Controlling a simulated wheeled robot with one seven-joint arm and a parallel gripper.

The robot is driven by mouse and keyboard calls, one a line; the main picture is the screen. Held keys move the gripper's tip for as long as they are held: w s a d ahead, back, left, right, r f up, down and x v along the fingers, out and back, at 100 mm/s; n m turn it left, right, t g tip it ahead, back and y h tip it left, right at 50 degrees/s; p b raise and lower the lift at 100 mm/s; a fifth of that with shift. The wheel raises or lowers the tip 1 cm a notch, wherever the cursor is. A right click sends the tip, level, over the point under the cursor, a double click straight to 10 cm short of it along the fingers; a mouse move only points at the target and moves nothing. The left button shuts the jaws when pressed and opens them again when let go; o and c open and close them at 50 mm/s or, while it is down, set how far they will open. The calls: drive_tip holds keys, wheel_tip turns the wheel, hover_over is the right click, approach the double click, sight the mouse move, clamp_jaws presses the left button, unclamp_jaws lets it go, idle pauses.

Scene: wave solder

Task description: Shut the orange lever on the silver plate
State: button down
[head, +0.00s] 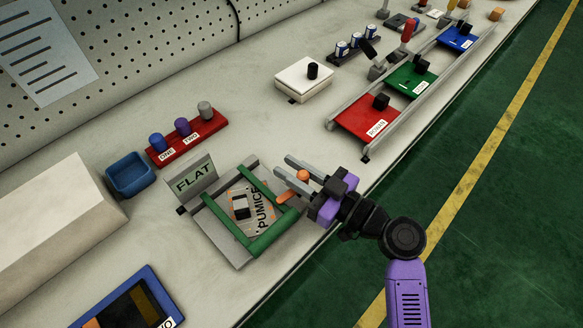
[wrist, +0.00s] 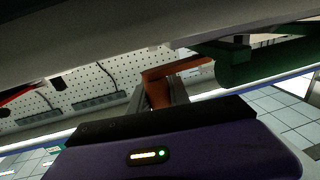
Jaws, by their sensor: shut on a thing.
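The silver plate (head: 222,243) lies on the bench with green bars (head: 262,240) and a grey part marked PUMICE (head: 233,200) on it. A FLAT sign (head: 194,177) stands at its back left edge. The orange lever (head: 285,197) is at the plate's right side, its round end showing between my fingers. My gripper (head: 282,165) reaches in from the right and is shut on the lever. In the wrist view the orange lever (wrist: 160,92) sits between both fingers and bends off to the right. Its pivot is not clear.
A blue bin (head: 131,175) and a red rack of coloured pegs (head: 187,138) stand behind the plate. A dark-screened blue frame (head: 125,305) lies front left. A white box (head: 304,80) and railed coloured boards (head: 368,117) are farther off. Bench between is clear.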

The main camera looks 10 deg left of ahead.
drive_tip(key=shift+f+b, duration=0.15)
drive_tip(key=shift+b, duration=0.3)
drive_tip(key=shift+a+f+n+g+y+b, duration=0.1)
drive_tip(key=shift+n+g+y+b, duration=0.4)
drive_tip(key=shift+b, duration=1.15)
drive_tip(key=shift+a+g+b, duration=0.1)
drive_tip(key=shift+g+b, duration=0.3)
drive_tip(key=shift+g, duration=0.1)
drive_tip(key=shift+r+n+g, duration=0.25)
drive_tip(key=shift+n+g, duration=0.05)
drive_tip(key=shift+n, duration=0.1)
drive_tip(key=c, duration=1.2)
unclamp_jaws()
